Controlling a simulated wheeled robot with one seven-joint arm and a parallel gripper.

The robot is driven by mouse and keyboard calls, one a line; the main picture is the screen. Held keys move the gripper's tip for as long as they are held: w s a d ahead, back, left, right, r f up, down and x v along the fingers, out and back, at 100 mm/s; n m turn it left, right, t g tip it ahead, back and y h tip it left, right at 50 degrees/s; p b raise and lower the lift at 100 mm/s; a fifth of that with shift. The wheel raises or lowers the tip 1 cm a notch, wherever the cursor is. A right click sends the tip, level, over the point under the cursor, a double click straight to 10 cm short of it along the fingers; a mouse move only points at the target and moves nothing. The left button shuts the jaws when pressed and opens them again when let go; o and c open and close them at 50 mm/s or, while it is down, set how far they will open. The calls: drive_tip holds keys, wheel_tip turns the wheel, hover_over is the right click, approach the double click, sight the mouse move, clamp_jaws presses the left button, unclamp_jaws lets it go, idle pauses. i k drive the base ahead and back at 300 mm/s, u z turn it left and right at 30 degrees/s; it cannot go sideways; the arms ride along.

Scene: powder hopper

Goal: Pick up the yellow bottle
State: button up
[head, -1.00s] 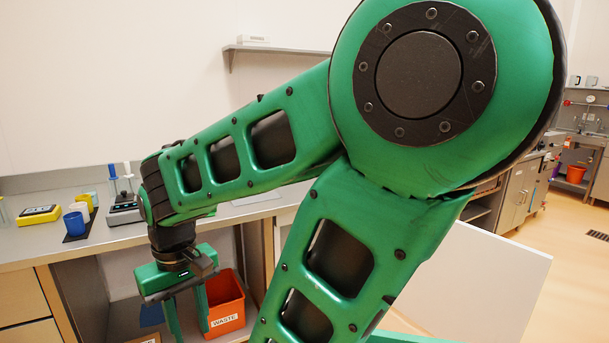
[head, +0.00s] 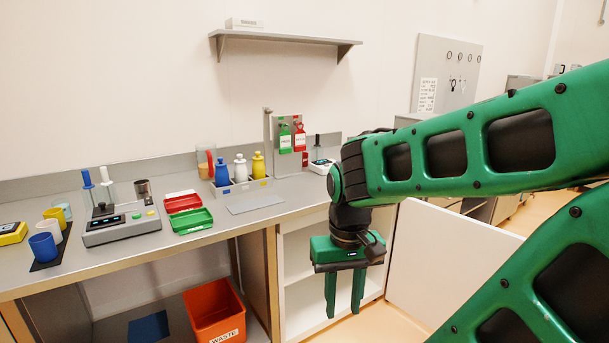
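The yellow bottle (head: 259,165) stands upright at the right end of a grey holder (head: 242,187) on the counter, near the back wall. A white bottle (head: 240,168) and a blue bottle (head: 221,173) stand to its left in the same holder. My gripper (head: 344,312) hangs with its fingers pointing down in front of the counter, to the right of and lower in the picture than the yellow bottle. Its two green fingers are apart with nothing between them. It is clear of the bottle, and the bottle is fully in view apart from its base.
A clear jug (head: 206,162) stands left of the bottles. Red and green trays (head: 192,220) and a scale (head: 121,226) lie further left. Red and green tags hang on a board (head: 287,130) to the right. A shelf (head: 285,38) is above. An open cabinet door (head: 440,270) stands at right.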

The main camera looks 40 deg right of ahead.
sight(258, 167)
drive_tip(key=z, duration=1.45)
drive_tip(key=i, duration=1.7)
drive_tip(key=u, duration=0.05)
